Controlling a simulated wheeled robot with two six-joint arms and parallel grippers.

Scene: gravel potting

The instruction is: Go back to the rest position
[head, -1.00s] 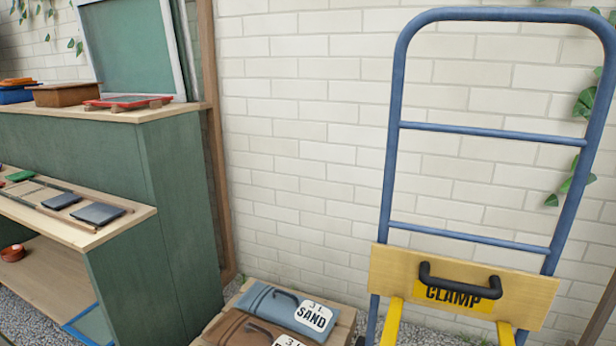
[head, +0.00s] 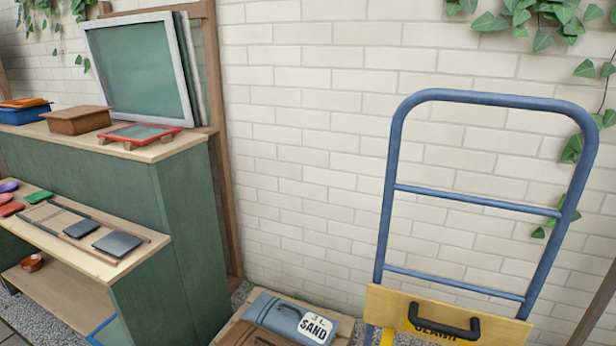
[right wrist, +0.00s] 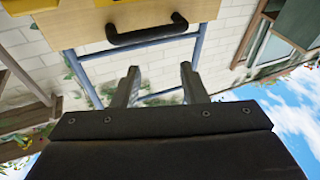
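My right gripper (right wrist: 160,88) shows in the right wrist view with its two fingers apart and nothing between them. Beyond the fingers is the black handle (right wrist: 147,33) on a wooden clamp board (right wrist: 80,25), clear of the fingertips as far as I can tell. In the head view the same board (head: 385,305) with its black handle (head: 445,327) sits low on a blue hand truck (head: 392,190). Neither gripper shows in the head view, and my left gripper is in no view.
A green bench (head: 180,205) with a lower wooden shelf (head: 125,262) stands at the left. A red-framed sieve (head: 140,137) and a brown box (head: 78,120) lie on top. Bags, one labelled sand (head: 285,316), lie on a pallet at the bottom. A brick wall (head: 300,130) is behind.

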